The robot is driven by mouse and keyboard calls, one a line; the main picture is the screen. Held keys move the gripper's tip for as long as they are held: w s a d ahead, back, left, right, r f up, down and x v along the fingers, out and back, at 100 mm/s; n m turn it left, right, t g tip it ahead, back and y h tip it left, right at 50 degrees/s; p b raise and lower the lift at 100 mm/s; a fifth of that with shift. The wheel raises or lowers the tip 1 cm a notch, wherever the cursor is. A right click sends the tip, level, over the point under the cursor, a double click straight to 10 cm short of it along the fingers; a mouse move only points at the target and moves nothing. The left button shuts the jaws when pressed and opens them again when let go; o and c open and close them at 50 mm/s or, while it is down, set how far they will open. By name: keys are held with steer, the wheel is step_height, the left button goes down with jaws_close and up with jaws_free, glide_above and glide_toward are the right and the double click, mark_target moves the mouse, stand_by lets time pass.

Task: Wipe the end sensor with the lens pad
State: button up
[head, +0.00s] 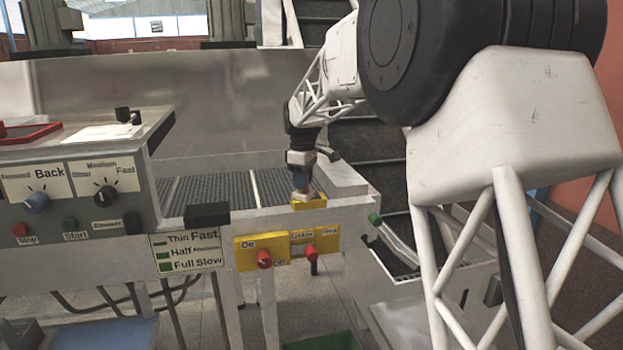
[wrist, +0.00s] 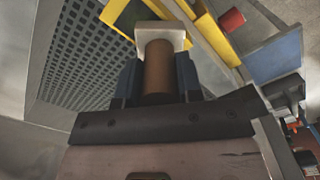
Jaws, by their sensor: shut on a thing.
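My gripper (head: 301,172) points down over the right end of the conveyor. In the wrist view its two blue fingers (wrist: 158,78) are shut on the brown handle of the lens pad (wrist: 158,66). The pad's pale square head is at the far end of the handle, and shows in the head view as a small light tip (head: 301,194). It is at a yellow block on the conveyor's end rail (head: 312,204), which seems to be the end sensor. In the wrist view the head partly hides the yellow and dark part (wrist: 128,14). I cannot tell whether they touch.
A yellow panel (head: 247,255) with red knobs is on the front below the gripper. A black block (head: 207,215) sits on the rail to the left. A grey control box (head: 75,205) stands further left. A white chute (head: 395,240) is at the right.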

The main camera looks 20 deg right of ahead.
steer(key=shift+a, duration=1.1)
steer(key=shift+d, duration=3.55)
steer(key=shift+d+r, duration=0.15)
step_height(320, 180, up, 8)
